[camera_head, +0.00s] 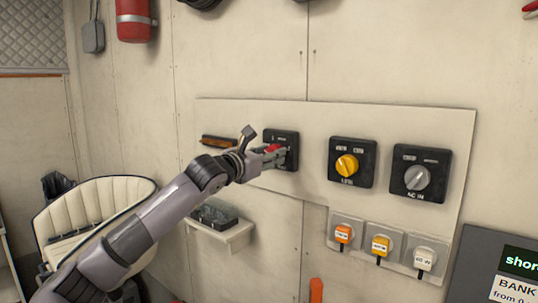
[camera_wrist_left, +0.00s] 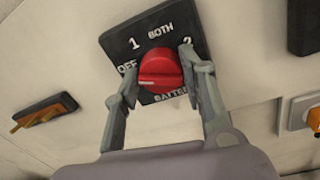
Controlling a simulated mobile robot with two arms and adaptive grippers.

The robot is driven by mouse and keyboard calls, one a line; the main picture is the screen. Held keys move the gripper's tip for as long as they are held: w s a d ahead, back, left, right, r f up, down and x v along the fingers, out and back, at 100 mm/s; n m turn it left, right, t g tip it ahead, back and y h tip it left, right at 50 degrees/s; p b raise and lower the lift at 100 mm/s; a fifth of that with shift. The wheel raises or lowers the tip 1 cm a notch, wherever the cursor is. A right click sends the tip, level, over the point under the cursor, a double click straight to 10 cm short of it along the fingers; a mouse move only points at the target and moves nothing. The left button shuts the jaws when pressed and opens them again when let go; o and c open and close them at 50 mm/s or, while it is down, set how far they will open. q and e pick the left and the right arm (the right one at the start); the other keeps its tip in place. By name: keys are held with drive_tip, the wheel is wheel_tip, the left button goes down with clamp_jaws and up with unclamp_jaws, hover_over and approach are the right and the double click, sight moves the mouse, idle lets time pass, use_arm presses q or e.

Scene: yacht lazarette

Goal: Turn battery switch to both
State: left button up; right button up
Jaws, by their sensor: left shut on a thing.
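The battery switch is a square black plate (camera_head: 287,139) on the white panel, with a red knob (camera_wrist_left: 160,68) at its middle. In the left wrist view its plate (camera_wrist_left: 120,40) reads OFF, 1, BOTH and 2 around the knob. A raised ridge crosses the knob; I cannot tell which label it points to. My left gripper (camera_head: 272,152) reaches in from the left and is shut on the red knob, one finger on each side. In the head view the gripper hides much of the knob. My right gripper is not in view.
To the right are a yellow-knobbed switch (camera_head: 352,162) and a grey-knobbed switch (camera_head: 420,173). Below them are several sockets with tagged plugs (camera_head: 382,245). A dark bar-shaped fitting (camera_head: 219,142) sits left of the switch, and a small shelf (camera_head: 222,235) lies below. A cream seat (camera_head: 100,197) stands lower left.

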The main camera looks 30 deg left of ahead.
use_arm(q)
drive_tip(key=shift+c, duration=0.7)
drive_tip(key=shift+d+f+m+t+h+b, duration=0.2)
drive_tip(key=shift+m+b, duration=0.65)
drive_tip(key=shift+m, duration=2.25)
drive_tip(key=shift+a+f+m+t+h+b, duration=0.25)
drive_tip(key=shift+m+b, duration=0.6)
drive_tip(key=shift+m, duration=2.25)
drive_tip(key=shift+d+f+m+g+h+b, duration=0.25)
drive_tip(key=shift+m+b, duration=0.6)
drive_tip(key=shift+m, duration=2.25)
drive_tip(key=shift+r, duration=0.15)
